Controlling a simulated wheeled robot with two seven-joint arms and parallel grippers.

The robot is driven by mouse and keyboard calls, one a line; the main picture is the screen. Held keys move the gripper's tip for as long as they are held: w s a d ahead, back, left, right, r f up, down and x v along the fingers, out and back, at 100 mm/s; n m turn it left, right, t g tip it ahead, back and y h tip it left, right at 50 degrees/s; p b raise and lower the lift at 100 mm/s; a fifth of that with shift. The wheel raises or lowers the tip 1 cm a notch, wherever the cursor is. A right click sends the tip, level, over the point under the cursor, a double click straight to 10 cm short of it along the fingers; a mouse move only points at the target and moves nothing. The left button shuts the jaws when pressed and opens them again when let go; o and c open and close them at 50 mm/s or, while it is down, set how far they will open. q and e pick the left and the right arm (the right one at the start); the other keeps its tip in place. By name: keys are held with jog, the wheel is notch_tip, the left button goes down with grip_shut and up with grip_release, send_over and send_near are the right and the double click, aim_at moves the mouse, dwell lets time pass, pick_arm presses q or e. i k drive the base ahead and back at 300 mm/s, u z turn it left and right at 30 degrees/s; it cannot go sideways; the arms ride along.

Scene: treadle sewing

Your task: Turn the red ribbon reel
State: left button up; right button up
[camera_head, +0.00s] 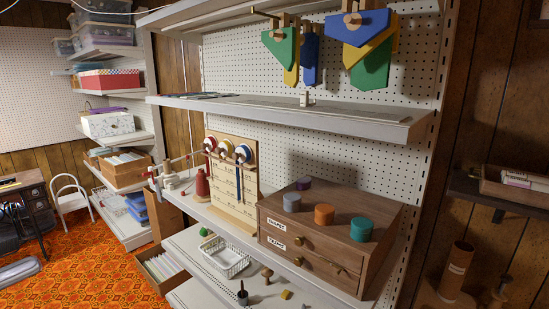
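A wooden ribbon stand (228,207) stands upright on the middle shelf, with a row of reels along its top. The red ribbon reel (210,142) is the leftmost of them. A dark blue strip (239,182) hangs down the stand's right part. The reels are small here, so I cannot tell how the red one is turned. Neither of my grippers is in view.
A wooden drawer box (330,240) with several coloured spools on top stands right of the ribbon stand. A red bottle (202,183) is just left of it. Shelves run above (290,108) and below it. The orange carpet (75,265) at lower left has free room.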

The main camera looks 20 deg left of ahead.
aim_at(210, 143)
jog(key=z, duration=0.05)
jog(key=k, duration=0.5)
jog(key=u, duration=0.95)
jog(key=i, duration=1.3)
jog(key=z, duration=0.15)
